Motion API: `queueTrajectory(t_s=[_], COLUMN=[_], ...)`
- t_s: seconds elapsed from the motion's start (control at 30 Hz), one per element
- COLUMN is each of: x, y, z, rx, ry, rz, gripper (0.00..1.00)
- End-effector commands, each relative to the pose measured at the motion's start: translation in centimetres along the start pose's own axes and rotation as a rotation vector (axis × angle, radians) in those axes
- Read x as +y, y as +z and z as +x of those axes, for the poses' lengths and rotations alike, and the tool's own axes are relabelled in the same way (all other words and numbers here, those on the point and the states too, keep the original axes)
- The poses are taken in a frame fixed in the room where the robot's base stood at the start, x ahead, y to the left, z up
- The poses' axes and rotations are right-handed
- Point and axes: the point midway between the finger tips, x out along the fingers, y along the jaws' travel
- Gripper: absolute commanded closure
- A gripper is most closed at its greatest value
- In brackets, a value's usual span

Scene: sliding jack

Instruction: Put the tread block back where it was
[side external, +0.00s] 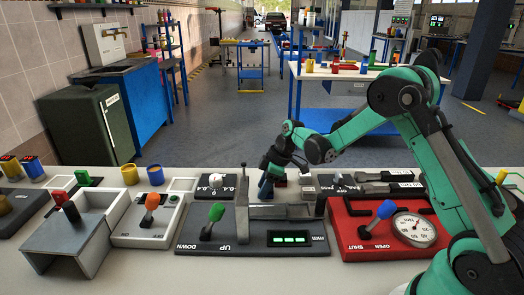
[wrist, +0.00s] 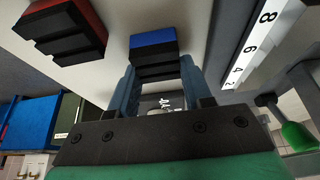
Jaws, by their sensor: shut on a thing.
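My gripper (wrist: 153,75) is shut on a tread block (wrist: 153,48), which has a blue body and black ribs. The block sits between the two blue-grey fingers at their tips. In the side external view my gripper (side external: 267,188) is low, just behind the grey sliding jack (side external: 285,211) on the bench. The held block is mostly hidden there by the jack and fingers. A second ribbed block (wrist: 65,30), red and black, is apart from my gripper at the upper left of the wrist view. Whether the held block touches a surface is not clear.
The jack's base has a green-knobbed lever (side external: 214,216) and an upright post (side external: 242,205). A red panel (side external: 355,238) with a blue-knobbed lever and gauge stands to the right. A numbered scale (wrist: 254,45) is close by.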

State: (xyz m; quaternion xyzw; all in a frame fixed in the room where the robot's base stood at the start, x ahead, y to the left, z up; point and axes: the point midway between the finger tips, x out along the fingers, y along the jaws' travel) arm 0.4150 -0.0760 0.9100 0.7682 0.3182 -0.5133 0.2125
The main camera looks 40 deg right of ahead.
Motion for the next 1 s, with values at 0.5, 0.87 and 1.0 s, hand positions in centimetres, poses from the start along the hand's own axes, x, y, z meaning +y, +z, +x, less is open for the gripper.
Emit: queueTrajectory(t_s=[0.5,0.87,1.0], x=[4.3,4.8,4.8], y=[-2.7,-3.0,-3.0], z=[1.1,1.2,1.2], rx=[0.000,0.000,0.000], ry=[0.000,0.000,0.000], rz=[-0.001,0.000,0.000], gripper=[1.00,1.00,0.48])
